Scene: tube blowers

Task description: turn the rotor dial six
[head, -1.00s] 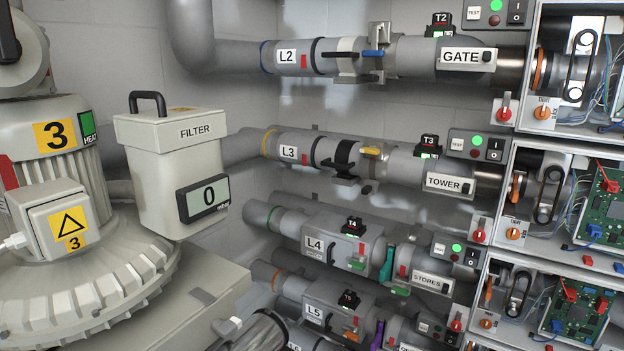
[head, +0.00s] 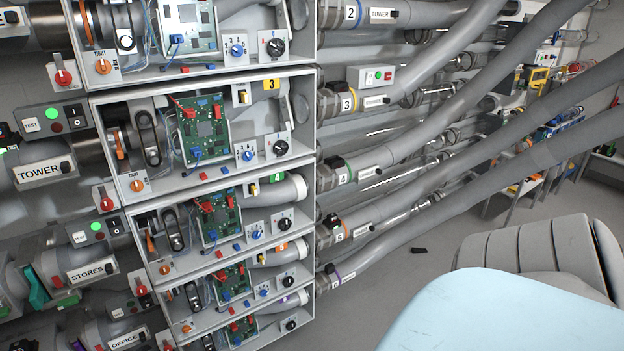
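Black rotary dials on white plates sit at the right of each shelf of the open cabinet. From top to bottom they are the first dial (head: 275,47), second dial (head: 280,147), third dial (head: 284,223), fourth dial (head: 287,281) and lowest dial (head: 291,325). I cannot read a six on any of them. Smaller blue knobs, such as the upper blue knob (head: 237,50) and the one below it (head: 247,156), sit left of the dials. Neither of my grippers is in view.
The cabinet (head: 202,77) holds green circuit boards (head: 203,130) and orange knobs (head: 137,185). Grey pipes (head: 480,82) slope away to its right. A grey ribbed object (head: 540,248) and a pale blue rounded surface (head: 500,315) fill the lower right. Grey floor (head: 430,285) shows between.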

